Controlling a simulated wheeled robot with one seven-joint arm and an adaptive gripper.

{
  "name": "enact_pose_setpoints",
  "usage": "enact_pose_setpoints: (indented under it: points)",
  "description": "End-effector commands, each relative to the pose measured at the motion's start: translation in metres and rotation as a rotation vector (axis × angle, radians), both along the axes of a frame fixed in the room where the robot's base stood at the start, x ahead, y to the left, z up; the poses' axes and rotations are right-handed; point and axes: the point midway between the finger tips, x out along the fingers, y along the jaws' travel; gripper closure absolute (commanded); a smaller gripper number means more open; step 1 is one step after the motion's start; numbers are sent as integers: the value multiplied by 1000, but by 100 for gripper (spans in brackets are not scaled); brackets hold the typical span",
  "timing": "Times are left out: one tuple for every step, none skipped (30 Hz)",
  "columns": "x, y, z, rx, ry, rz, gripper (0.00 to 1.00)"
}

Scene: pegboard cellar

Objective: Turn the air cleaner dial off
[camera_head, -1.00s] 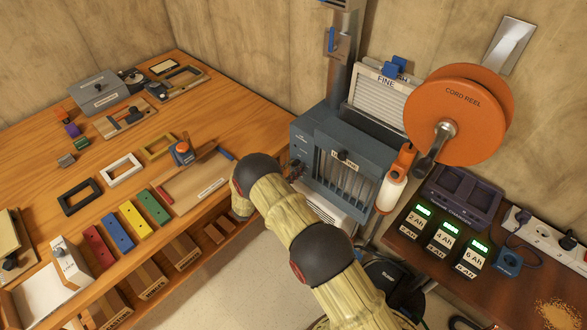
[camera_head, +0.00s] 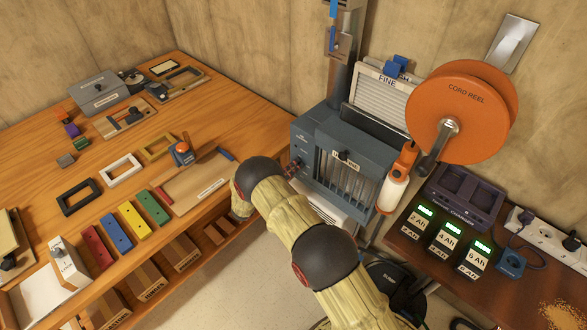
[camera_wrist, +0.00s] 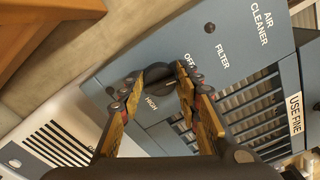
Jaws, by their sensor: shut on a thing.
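The air cleaner (camera_head: 326,133) is a blue-grey cabinet with a slatted front, right of the workbench. In the wrist view its panel (camera_wrist: 222,35) carries the words AIR CLEANER, FILTER, OFF and HIGH. A dark dial (camera_wrist: 156,73) sits between OFF and HIGH. My gripper (camera_wrist: 158,84) has its two fingers on either side of the dial, shut on it. The fingers hide part of the dial and its markings, so I cannot tell its exact setting. In the head view my gripper (camera_head: 294,168) is small and partly behind my arm, at the cabinet's left front.
A white slatted unit (camera_wrist: 60,140) lies close by my gripper in the wrist view. The wooden bench (camera_head: 235,125) borders the cleaner on the left. The orange cord reel (camera_head: 462,112) and chargers (camera_head: 462,195) stand on the right. A FINE filter (camera_head: 385,92) stands behind.

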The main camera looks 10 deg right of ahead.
Motion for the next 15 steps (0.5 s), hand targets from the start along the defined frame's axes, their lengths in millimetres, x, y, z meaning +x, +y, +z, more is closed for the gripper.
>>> enact_pose_setpoints:
  points:
    - [1,1,0,-16,24,2,92]
    - [1,1,0,-25,39,3,92]
    - [1,1,0,-38,57,2,92]
    - [1,1,0,-46,70,3,92]
    - [1,1,0,-54,83,3,92]
    - [1,1,0,-64,97,3,92]
    - [1,1,0,-70,107,3,92]
    - [1,1,0,-76,115,3,92]
    - [1,1,0,-84,127,3,92]
    - [1,1,0,-88,133,3,92]
    - [1,1,0,-92,138,3,92]
    - [1,1,0,-97,146,4,92]
    - [1,1,0,-100,151,4,92]
    - [1,1,0,-102,154,4,92]
    - [1,1,0,-105,157,4,92]
